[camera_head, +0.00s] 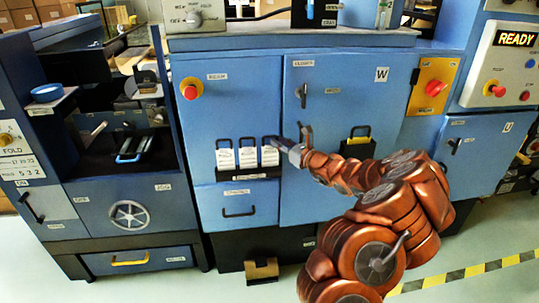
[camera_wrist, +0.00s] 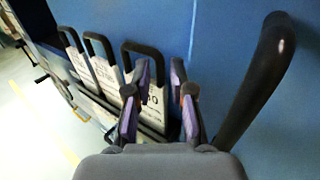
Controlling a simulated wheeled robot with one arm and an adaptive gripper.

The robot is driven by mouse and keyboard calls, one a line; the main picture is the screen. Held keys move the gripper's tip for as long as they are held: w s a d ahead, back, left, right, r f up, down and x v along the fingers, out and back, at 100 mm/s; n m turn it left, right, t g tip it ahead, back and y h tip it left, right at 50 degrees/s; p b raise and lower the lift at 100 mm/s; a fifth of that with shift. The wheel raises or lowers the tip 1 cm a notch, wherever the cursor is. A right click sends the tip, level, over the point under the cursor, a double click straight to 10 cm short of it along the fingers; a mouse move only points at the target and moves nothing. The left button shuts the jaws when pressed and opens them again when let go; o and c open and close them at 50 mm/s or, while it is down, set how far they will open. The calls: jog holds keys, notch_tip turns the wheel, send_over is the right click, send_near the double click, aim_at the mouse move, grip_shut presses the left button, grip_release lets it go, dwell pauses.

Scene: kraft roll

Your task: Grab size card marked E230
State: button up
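Three white size cards with dark loop handles stand side by side in a dark rack on the blue cabinet front: the left card (camera_head: 225,159), the middle card (camera_head: 248,158) and the right card (camera_head: 270,156). Their print is too small or blurred to tell which reads E230. In the wrist view the right card (camera_wrist: 153,97) shows a partial marking ending in 0, partly hidden by my fingers. My gripper (camera_head: 288,143) is just right of the right card, near its handle. In the wrist view my gripper (camera_wrist: 162,92) has its purple-padded fingers apart, with nothing visibly held.
A large dark curved bar (camera_wrist: 262,80) is close on the right in the wrist view. The cabinet door has a handle (camera_head: 303,95). A drawer handle (camera_head: 239,212) lies below the cards. A yellow-and-black holder (camera_head: 357,143) is to the right, behind my arm.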

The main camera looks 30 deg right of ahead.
jog(key=shift+w, duration=0.15)
jog(key=shift+c, duration=0.4)
grip_shut()
jog(key=shift+r, duration=0.1)
